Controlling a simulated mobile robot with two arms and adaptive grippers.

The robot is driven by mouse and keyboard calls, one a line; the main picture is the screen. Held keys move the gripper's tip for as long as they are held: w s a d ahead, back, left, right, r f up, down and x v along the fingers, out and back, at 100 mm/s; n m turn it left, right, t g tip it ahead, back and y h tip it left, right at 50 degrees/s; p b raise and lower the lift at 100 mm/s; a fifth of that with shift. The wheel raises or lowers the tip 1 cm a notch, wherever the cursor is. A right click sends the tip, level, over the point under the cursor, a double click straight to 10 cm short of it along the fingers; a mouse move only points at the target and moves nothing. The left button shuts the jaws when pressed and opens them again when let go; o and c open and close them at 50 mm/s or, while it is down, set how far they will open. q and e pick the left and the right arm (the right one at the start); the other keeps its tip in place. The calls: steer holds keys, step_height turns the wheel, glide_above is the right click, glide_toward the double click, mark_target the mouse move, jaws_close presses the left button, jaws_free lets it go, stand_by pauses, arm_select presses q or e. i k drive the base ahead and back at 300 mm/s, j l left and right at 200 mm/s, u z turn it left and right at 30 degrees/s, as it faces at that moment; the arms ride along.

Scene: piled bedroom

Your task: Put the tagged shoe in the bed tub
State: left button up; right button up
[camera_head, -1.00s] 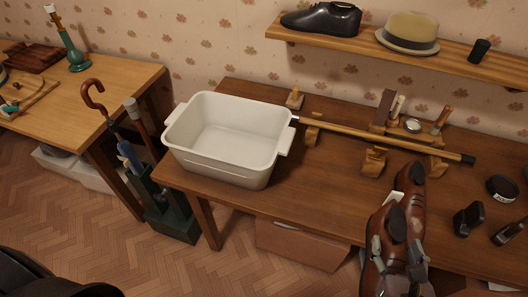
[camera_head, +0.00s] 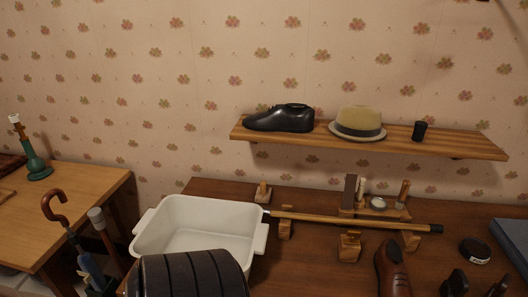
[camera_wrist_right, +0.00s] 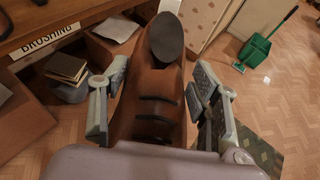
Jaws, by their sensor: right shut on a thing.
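A brown leather shoe (camera_wrist_right: 148,105) with dark laces and a dark opening is between the fingers of my right gripper (camera_wrist_right: 157,105) in the right wrist view. The gripper is shut on it and holds it above the floor beside a table. No tag shows on this shoe now. A white tub (camera_head: 200,213) stands on the dark wooden table in the head view; its near side is partly hidden. My left gripper is out of view.
A long cane (camera_head: 350,221) rests on wooden stands right of the tub. Brushes and a tin lie behind it. The wall shelf (camera_head: 450,144) holds a black shoe (camera_head: 280,119) and a hat (camera_head: 358,122). A green dustpan (camera_wrist_right: 254,50) is on the floor.

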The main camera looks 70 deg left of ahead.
mark_target(211, 246)
steer(key=k+j+z, duration=0.1)
steer(key=z, duration=0.25)
steer(key=k+z, duration=0.1)
steer(key=z, duration=0.25)
steer(key=k+j+z, duration=0.1)
steer(key=z, duration=0.2)
steer(key=k, duration=0.95)
steer(key=k+j+u, duration=0.1)
steer(key=k+u, duration=0.2)
steer(key=k+j+u, duration=0.1)
steer(key=u, duration=0.2)
steer(key=k, duration=0.05)
